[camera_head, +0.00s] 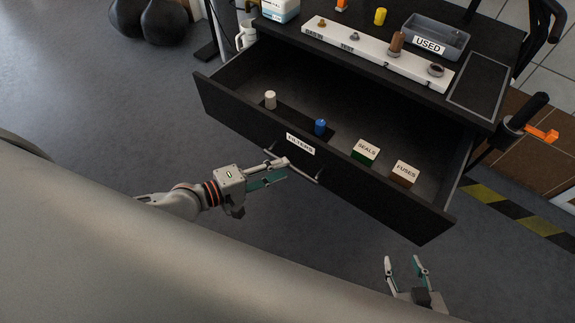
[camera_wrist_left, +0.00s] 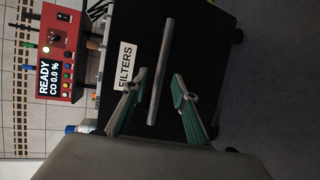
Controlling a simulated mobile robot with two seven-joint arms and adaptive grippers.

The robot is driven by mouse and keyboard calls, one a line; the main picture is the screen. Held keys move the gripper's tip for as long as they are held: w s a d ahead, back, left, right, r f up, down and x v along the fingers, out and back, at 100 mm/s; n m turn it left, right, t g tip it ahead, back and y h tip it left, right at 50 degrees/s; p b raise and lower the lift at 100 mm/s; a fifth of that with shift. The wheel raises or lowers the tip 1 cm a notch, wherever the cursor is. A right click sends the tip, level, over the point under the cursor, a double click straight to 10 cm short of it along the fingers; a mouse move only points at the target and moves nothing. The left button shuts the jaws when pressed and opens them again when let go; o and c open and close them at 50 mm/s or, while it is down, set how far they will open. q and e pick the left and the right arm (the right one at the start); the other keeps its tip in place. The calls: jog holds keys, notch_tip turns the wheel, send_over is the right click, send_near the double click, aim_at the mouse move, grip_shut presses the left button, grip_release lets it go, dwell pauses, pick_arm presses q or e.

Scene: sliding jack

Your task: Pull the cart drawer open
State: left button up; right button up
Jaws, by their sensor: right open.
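The cart drawer (camera_head: 385,208) is dark, labelled FILTERS, and stands pulled out from the cart, its inside showing. Its front also shows in the left wrist view (camera_wrist_left: 205,50). A thin bar handle (camera_head: 312,180) runs along the front below the label. My left gripper (camera_head: 283,168) is at the left part of the handle. In the left wrist view the handle (camera_wrist_left: 162,65) passes between the two fingers (camera_wrist_left: 160,88), which stand apart with gaps beside the bar. My right gripper (camera_head: 403,261) is open and empty, in front of the drawer's right end.
The drawer holds a white cylinder (camera_head: 270,99), a blue cylinder (camera_head: 320,127), a SEALS box (camera_head: 366,151) and a FUSES box (camera_head: 404,173). The cart top (camera_head: 480,85) carries a white rack (camera_head: 365,47) and a USED bin (camera_head: 437,33).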

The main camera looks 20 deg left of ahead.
pick_arm(q)
jog(key=v, duration=0.8)
jog(key=shift+s, duration=0.1)
jog(key=s+d+f+m+y+p, duration=0.1)
jog(key=s+d+m+p, duration=0.1)
jog(key=d+m, duration=0.6)
jog(key=s+a+f+m+g+y+p, duration=0.1)
jog(key=s+a+f+m+y, duration=0.2)
jog(key=a+f+m+y, duration=0.2)
jog(key=shift+s+a+f+m+y+p, duration=0.3)
jog(key=shift+f+m+y, duration=0.2)
jog(key=shift+f+m, duration=0.8)
pick_arm(e)
jog(key=shift+s+a+r, duration=0.2)
jog(key=shift+a+r, duration=0.05)
jog(key=shift+r, duration=0.3)
jog(key=shift+s+a+r, duration=0.2)
jog(key=shift+r, duration=0.3)
pick_arm(q)
jog(key=shift+w+r, duration=0.1)
jog(key=shift+r, duration=0.1)
pick_arm(e)
jog(key=shift+w+r, duration=0.15)
jog(key=shift+r, duration=0.1)
jog(key=shift+f, duration=0.2)
jog(key=shift+r, duration=0.2)
